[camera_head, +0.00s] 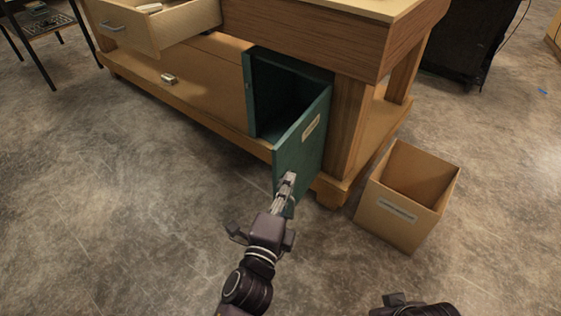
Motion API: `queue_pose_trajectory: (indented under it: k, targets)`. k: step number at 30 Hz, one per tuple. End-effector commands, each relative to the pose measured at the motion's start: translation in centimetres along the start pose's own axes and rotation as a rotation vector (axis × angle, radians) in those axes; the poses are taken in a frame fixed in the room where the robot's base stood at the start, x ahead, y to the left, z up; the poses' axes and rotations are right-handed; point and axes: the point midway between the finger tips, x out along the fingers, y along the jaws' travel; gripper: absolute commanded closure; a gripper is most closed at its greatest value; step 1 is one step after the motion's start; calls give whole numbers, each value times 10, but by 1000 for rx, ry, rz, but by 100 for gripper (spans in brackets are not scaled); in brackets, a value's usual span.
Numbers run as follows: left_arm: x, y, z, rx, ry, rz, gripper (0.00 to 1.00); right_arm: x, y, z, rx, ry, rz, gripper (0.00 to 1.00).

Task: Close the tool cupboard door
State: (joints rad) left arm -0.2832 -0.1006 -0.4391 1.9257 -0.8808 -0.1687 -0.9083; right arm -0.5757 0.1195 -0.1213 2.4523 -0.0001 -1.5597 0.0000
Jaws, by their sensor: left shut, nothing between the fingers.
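The tool cupboard (249,95) is a green box set under the wooden workbench, with a dark inside. Its green door (303,140) stands open, swung out toward me, and carries a pale label near its top. My left gripper (289,178) is shut and empty. Its fingertips are at the lower front part of the door in the picture; I cannot tell if they touch it. The left gripper hides part of the door's lower edge. Of my right arm only a dark part shows at the bottom edge; its fingers are not in view.
An open cardboard box (392,219) stands on the floor right of the cupboard, near the bench leg (330,191). A drawer (160,28) hangs open at the upper left. A small object (168,78) lies on the lower shelf. The floor on the left is clear.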

Motion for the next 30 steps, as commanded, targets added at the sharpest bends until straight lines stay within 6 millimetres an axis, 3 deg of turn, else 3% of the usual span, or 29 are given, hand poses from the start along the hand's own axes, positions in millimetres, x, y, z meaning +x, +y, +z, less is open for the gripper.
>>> queue_pose_trajectory:
  k: [9, 12, 18, 30]
  targets:
    - [60, 0, 3, 2, 0, 0, 100, -3, 0, 2, 0, 1, 1, 11]
    - [62, 0, 20, 4, 0, 0, 100, -5, 0, 1, 0, 1, 1, 11]
    - [65, 1, 36, 0, 1, 1, 100, -6, 0, 1, -1, 1, 1, 11]
    - [66, 1, 39, -2, 1, 1, 100, -6, 0, 1, -1, 2, 1, 11]
